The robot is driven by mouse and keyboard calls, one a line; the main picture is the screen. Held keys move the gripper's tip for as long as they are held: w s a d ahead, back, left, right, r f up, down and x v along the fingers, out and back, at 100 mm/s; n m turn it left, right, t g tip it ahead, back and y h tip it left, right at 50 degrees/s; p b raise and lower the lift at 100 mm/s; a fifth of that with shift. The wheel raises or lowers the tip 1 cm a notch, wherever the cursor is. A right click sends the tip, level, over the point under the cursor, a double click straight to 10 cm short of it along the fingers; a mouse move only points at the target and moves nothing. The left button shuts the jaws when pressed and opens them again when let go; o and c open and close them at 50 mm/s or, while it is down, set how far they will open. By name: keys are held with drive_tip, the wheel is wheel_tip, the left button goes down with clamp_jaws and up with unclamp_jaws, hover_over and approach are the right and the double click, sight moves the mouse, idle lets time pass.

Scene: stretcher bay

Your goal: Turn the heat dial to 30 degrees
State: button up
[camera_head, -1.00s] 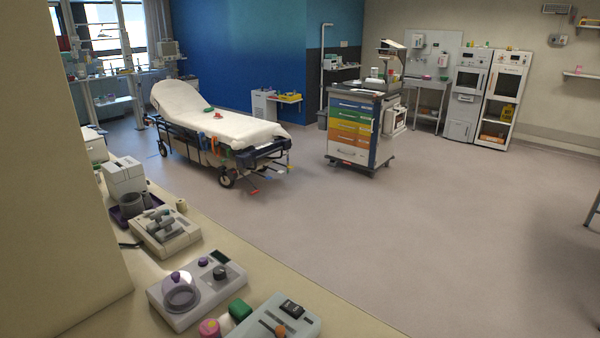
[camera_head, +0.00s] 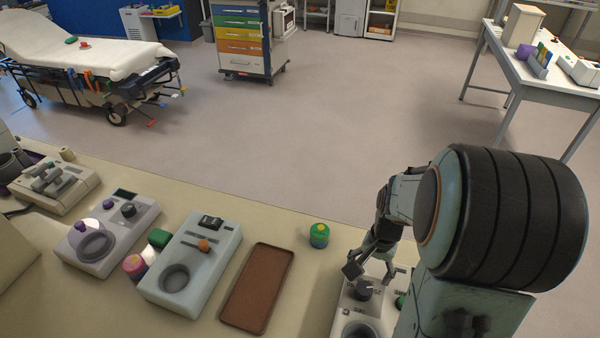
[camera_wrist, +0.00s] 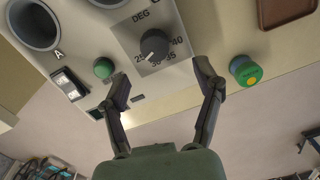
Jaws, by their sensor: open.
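The heat dial (camera_wrist: 153,45) is a dark round knob on a pale plate marked DEG C, with numbers around it. A small light mark on the knob faces the numbers at its lower edge; I cannot tell the exact setting. In the head view the dial (camera_head: 364,291) sits on a pale device (camera_head: 345,318) at the bottom right. My gripper (camera_wrist: 163,82) is open and empty. In the wrist view its fingertips are on either side of and below the dial, apart from it. The gripper also shows in the head view (camera_head: 370,274), just above the dial.
On the device are a green button (camera_wrist: 103,68), a rocker switch (camera_wrist: 69,85) and a round well (camera_wrist: 35,24). A green and yellow jar (camera_head: 319,235) and a brown tray (camera_head: 257,287) are left of the device. Other bench devices (camera_head: 190,262) stand farther left.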

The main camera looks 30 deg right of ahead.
sight(365, 287)
drive_tip(key=shift+s+d+f, duration=0.25)
drive_tip(key=shift+f, duration=0.1)
wheel_tip(365, 287, down, 6)
drive_tip(key=shift+w+a+f, duration=0.1)
drive_tip(key=shift+c, duration=0.3)
drive_tip(key=c, duration=1.1)
